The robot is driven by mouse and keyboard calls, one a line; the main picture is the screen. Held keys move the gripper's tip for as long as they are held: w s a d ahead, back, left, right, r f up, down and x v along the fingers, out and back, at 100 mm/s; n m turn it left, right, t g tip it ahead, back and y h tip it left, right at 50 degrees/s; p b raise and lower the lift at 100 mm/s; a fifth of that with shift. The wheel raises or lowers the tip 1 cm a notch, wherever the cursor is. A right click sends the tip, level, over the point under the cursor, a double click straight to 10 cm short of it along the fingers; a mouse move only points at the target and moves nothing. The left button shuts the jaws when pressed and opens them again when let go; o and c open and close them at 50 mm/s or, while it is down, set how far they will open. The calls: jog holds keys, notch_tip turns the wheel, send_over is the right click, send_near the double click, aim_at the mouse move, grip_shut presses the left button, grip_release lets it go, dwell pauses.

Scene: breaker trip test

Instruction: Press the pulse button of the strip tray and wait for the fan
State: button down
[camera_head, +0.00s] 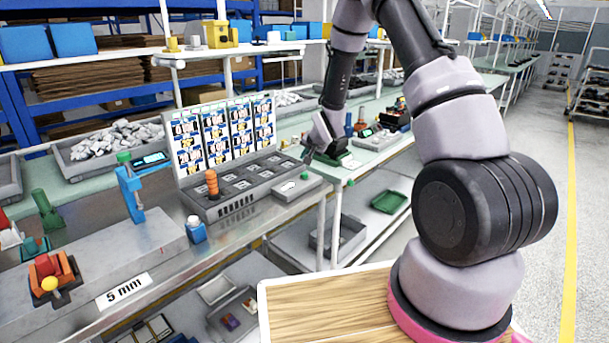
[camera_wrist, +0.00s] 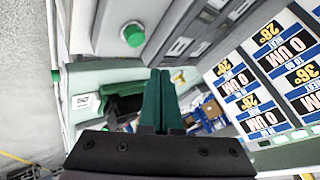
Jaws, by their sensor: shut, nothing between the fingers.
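The grey strip tray (camera_head: 262,186) with several square pockets lies on the bench below an upright display board (camera_head: 222,135). A small green button (camera_head: 305,175) is at its right end; a green button on a grey block also shows in the wrist view (camera_wrist: 133,36), and I take it for the pulse button. My gripper (camera_head: 308,159) is just above and behind that end of the tray. In the wrist view its dark green fingers (camera_wrist: 160,100) are together and empty, apart from the button. I cannot make out a fan.
An orange ribbed cylinder (camera_head: 212,184) stands at the tray's left end. A green-topped bench (camera_head: 350,172) with devices adjoins on the right. The metal bench front is mostly clear.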

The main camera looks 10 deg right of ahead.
aim_at(305, 175)
jog(key=shift+f, duration=1.8)
jog(key=shift+f, duration=0.1)
dwell(0.6)
jog(key=shift+f, duration=0.3)
jog(key=shift+f, duration=0.5)
dwell(0.6)
jog(key=shift+r, duration=0.9)
jog(key=shift+r, duration=2.55)
